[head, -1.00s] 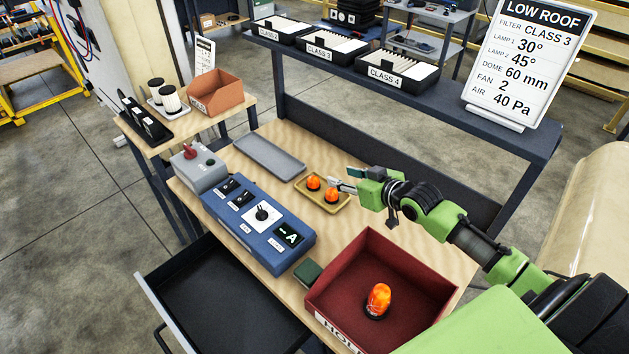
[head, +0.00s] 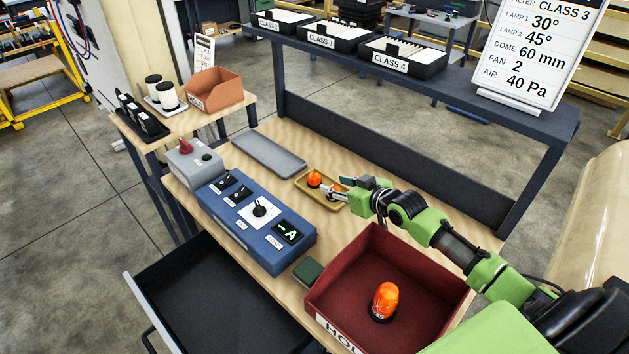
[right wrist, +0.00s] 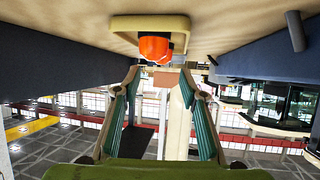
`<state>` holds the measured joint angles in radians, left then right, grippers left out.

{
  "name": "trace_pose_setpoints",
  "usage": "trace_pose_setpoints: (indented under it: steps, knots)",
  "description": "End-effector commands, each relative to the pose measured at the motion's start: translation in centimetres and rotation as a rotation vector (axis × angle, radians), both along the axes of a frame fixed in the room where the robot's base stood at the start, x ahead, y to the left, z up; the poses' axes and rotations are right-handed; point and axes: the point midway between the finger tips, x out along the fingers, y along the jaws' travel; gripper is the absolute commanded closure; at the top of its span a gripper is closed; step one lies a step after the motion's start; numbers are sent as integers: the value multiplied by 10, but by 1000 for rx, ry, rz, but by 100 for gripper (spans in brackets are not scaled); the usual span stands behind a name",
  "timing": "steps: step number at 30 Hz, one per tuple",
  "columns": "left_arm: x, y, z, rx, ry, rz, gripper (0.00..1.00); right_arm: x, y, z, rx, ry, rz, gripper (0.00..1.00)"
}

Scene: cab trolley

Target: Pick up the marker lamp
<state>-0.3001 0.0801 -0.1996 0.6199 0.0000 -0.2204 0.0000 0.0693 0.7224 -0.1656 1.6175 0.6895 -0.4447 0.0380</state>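Two orange domed lamps stand in a small tan tray (head: 304,184) on the wooden table. The left lamp (head: 314,179) is clear to see; the right one (head: 337,187) is partly hidden by my right gripper (head: 328,190). In the right wrist view, which is upside down, my right gripper (right wrist: 160,76) is open, its two fingers apart. An orange lamp (right wrist: 155,48) shows beyond and between the fingertips, below the tray's rim (right wrist: 122,25) in the picture. A larger orange lamp (head: 384,300) stands in the red bin. My left gripper is not in view.
The red bin (head: 350,262) stands at the front right under my right arm. A blue control box (head: 240,225) and a grey tray (head: 268,152) are left of the tan tray. A dark shelf (head: 450,92) runs behind. An open drawer (head: 215,295) juts out in front.

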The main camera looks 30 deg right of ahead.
Motion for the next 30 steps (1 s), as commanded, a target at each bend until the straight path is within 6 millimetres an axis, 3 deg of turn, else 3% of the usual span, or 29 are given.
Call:
trace_pose_setpoints:
  steps: [6, 16, 24, 30]
  knots:
    - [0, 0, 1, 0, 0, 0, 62, 31, 5, -15, 2, 0, -1, 62]
    - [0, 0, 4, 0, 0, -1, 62, 48, 8, -21, 0, 0, 0, 62]
    - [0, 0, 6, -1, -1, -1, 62, 77, 15, -35, 1, -1, 0, 62]
    - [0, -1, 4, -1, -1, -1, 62, 88, 16, -40, 0, 0, 0, 62]
